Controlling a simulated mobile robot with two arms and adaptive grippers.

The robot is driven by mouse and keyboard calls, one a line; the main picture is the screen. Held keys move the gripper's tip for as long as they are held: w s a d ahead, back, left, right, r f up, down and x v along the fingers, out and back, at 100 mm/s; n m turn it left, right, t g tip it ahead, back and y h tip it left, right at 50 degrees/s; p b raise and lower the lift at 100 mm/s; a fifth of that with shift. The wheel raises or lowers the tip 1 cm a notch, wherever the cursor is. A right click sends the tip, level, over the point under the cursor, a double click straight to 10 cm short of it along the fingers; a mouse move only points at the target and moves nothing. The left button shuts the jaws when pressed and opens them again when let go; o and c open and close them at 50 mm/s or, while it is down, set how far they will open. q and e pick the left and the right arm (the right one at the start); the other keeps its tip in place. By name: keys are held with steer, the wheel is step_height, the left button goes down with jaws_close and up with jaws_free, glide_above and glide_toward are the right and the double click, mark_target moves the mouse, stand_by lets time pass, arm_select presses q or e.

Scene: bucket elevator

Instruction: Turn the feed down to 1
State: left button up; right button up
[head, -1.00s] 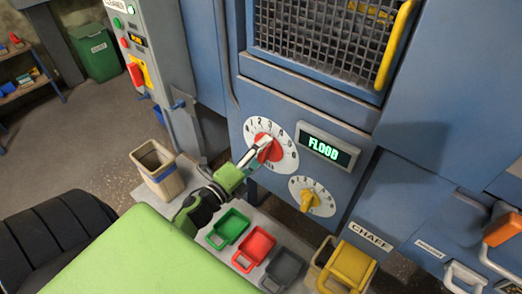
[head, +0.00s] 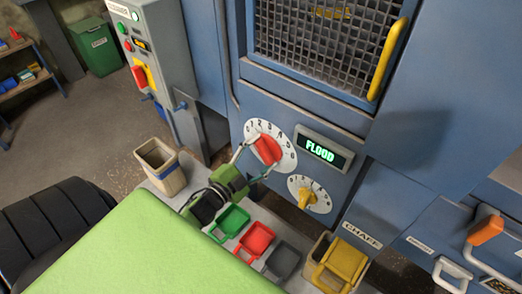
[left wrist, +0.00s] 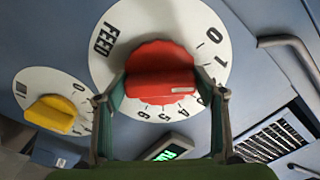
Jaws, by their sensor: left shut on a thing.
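The red feed knob (head: 267,149) sits on a white numbered dial (head: 284,134) on the blue machine front. My left gripper (head: 256,160) is shut on it, one finger on each side. In the left wrist view the red knob (left wrist: 160,72) lies between the two fingers (left wrist: 163,85), with FEED printed on the dial. Its white mark faces right, towards the low numbers around 2 and 3; a finger partly hides those numbers, so the exact setting is unclear. The display (head: 323,149) reads FLOOD. My right gripper is not in view.
A yellow knob (head: 310,200) on a smaller dial is just below right. Green (head: 230,221), red (head: 255,240) and grey (head: 283,261) trays stand below, with a tan bin (head: 160,168) at left. A mesh window with a yellow handle (head: 389,60) is above.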

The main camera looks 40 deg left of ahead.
arm_select(q)
steer(key=shift+n+p, duration=0.3)
steer(key=shift+n, duration=0.6)
steer(key=shift+f, duration=0.1)
steer(key=o, duration=1.1)
steer(key=shift+o, duration=0.2)
steer(key=shift+s, duration=0.1)
steer(key=s, duration=1.2)
steer(key=shift+a, duration=0.45)
